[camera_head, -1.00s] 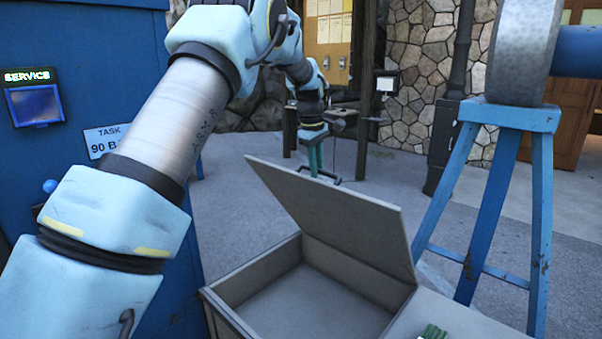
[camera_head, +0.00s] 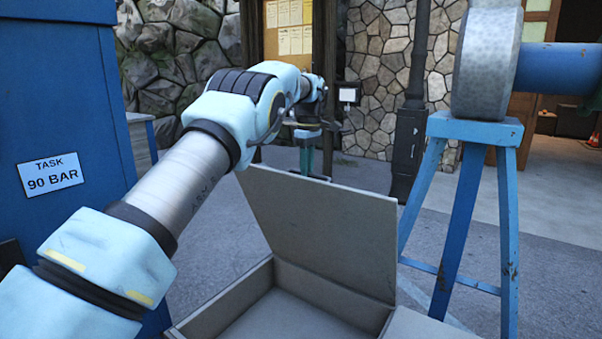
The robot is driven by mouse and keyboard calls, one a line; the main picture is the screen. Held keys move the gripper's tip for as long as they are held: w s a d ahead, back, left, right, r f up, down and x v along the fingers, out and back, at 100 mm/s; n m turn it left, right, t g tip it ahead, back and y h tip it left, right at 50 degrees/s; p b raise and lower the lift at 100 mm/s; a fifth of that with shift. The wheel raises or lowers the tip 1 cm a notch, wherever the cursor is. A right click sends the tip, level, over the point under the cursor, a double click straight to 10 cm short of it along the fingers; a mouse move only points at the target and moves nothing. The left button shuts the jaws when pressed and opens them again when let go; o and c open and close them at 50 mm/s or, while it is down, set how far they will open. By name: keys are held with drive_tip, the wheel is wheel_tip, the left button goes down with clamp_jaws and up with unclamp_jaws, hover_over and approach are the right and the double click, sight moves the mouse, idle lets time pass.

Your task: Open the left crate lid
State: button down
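The grey crate (camera_head: 222,311) stands at the bottom middle, its inside partly in view and empty where it shows. Its lid (camera_head: 325,235) stands raised, about upright, hinged along the side away from me. My gripper (camera_head: 308,165) is beyond the lid's top edge, with its teal fingers pointing down. A dark handle shows at the fingertips, just behind the lid. The lid hides the lower part of the gripper and handle, so I cannot tell whether the fingers are closed on it.
A blue trestle (camera_head: 470,200) carries a large grey reel (camera_head: 487,65) on the right. A blue cabinet (camera_head: 60,120) with a "TASK 90 BAR" sign (camera_head: 50,173) stands on the left. Paved ground is open behind the crate.

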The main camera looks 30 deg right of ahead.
drive_tip(key=shift+s+d+f, duration=0.1)
drive_tip(key=shift+d+f, duration=0.15)
drive_tip(key=shift+d, duration=0.05)
drive_tip(key=c, duration=1)
unclamp_jaws()
drive_tip(key=shift+d, duration=0.1)
drive_tip(key=shift+o, duration=1)
drive_tip(key=shift+r, duration=0.15)
drive_tip(key=shift+w+a, duration=0.2)
